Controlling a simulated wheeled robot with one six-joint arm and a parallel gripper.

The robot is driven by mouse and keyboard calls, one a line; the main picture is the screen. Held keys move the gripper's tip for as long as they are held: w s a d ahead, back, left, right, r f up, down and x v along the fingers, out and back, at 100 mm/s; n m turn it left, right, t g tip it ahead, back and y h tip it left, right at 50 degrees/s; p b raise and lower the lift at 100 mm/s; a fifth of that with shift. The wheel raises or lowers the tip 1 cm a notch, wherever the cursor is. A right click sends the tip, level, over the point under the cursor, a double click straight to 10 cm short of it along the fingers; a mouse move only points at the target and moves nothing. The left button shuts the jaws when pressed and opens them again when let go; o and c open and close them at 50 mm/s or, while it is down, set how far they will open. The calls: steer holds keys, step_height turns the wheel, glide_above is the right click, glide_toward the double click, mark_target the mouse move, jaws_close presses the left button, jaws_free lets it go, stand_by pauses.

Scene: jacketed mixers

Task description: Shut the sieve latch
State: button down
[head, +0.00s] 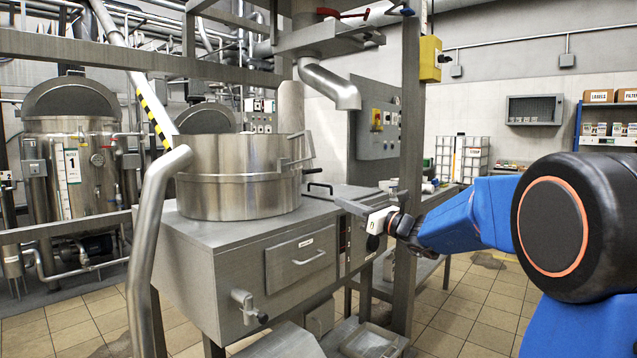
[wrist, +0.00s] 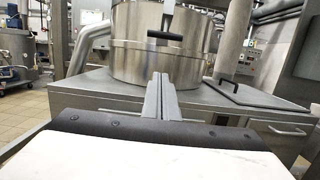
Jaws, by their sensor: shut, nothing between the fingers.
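The sieve is a round steel drum (head: 238,178) with a band around its middle, standing on a steel cabinet. It fills the upper middle of the wrist view (wrist: 135,62). On its right side in the head view is a bent metal latch (head: 298,150) that stands out from the wall. In the wrist view, a dark bar (wrist: 165,36) with a metal strip above it is on the drum's near face, likely the latch's grip. My gripper (head: 346,204) is shut and empty, right of the drum and apart from it. Its fingers (wrist: 159,80) point at the drum, below the bar.
The cabinet (head: 240,250) has a drawer with a handle. A flat lid with a dark handle (wrist: 224,84) lies right of the drum. A steel post (head: 410,150) stands behind my gripper. A bent pipe (head: 148,240) runs down left of the cabinet.

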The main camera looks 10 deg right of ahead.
steer(key=w+a+r, duration=0.5)
steer(key=w+a, duration=0.1)
steer(key=w, duration=0.2)
steer(key=shift+r, duration=0.4)
steer(key=shift+r, duration=0.1)
stand_by(0.5)
